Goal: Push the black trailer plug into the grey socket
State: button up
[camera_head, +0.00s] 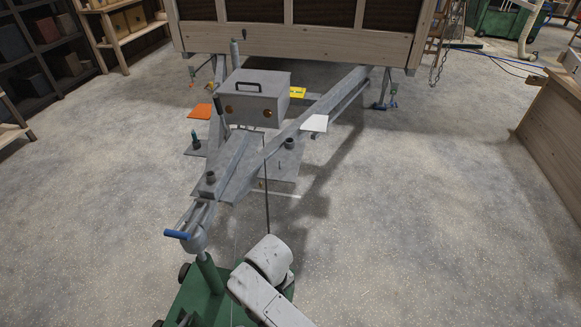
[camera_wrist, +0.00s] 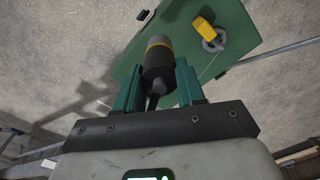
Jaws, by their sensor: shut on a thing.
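The black trailer plug (camera_wrist: 158,68) shows in the wrist view, with a yellow band and a grey front end. My gripper (camera_wrist: 158,88) is shut on it, one teal finger on each side, and a dark cable runs back between the fingers. The plug points up the picture, toward a green panel (camera_wrist: 128,64). On this panel, right of the plug, a grey ring-shaped part (camera_wrist: 217,43) sits with a yellow piece (camera_wrist: 206,29); it looks like the grey socket with its lid raised. Plug and socket are apart. In the head view my gripper and the plug are not visible.
In the head view the trailer drawbar (camera_head: 240,160) ends at a coupling (camera_head: 194,241) with a blue handle, above a green stand (camera_head: 200,292). A grey box (camera_head: 258,97) sits on the drawbar. The floor (camera_head: 420,230) to the right is clear. A wooden bench (camera_head: 555,130) stands far right.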

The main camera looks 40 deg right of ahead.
aim_at(283, 166)
jog(key=i+l+z, duration=0.1)
jog(key=i+l, duration=0.25)
jog(key=i+l+z, duration=0.15)
jog(key=i+l, duration=0.2)
jog(key=i, duration=0.2)
jog(key=i+l+z, duration=0.1)
jog(key=i+l, duration=0.15)
jog(key=i, duration=0.25)
